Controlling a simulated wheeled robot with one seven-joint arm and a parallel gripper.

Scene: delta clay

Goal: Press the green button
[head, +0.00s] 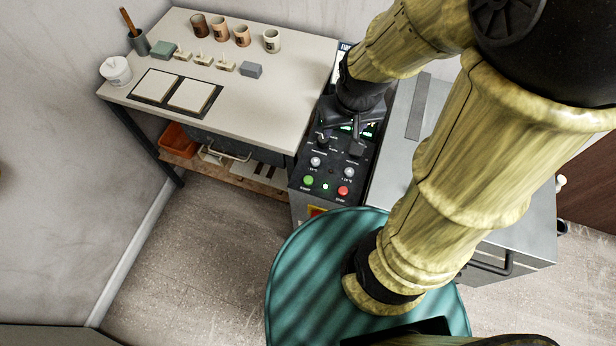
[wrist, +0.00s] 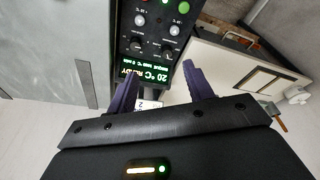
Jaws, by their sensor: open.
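The green button (head: 308,180) is a small round button on the front left of a black control panel, above the label START. In the wrist view, part of the green button (wrist: 184,6) shows at the top edge. My gripper (head: 340,146) is above the panel, over its display and knobs, farther back than the button and apart from it. Its two dark fingers are spread, with nothing between them in the wrist view (wrist: 160,72). The display (wrist: 145,78) is lit green and reads 20 °C and READY.
A red button (head: 343,190) sits right of the green one, with a small white light (head: 325,187) between them. Silver buttons (head: 315,161) and knobs are behind. A table (head: 285,75) with cups stands left, a grey metal cabinet (head: 400,150) right, a teal round top (head: 310,260) in front.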

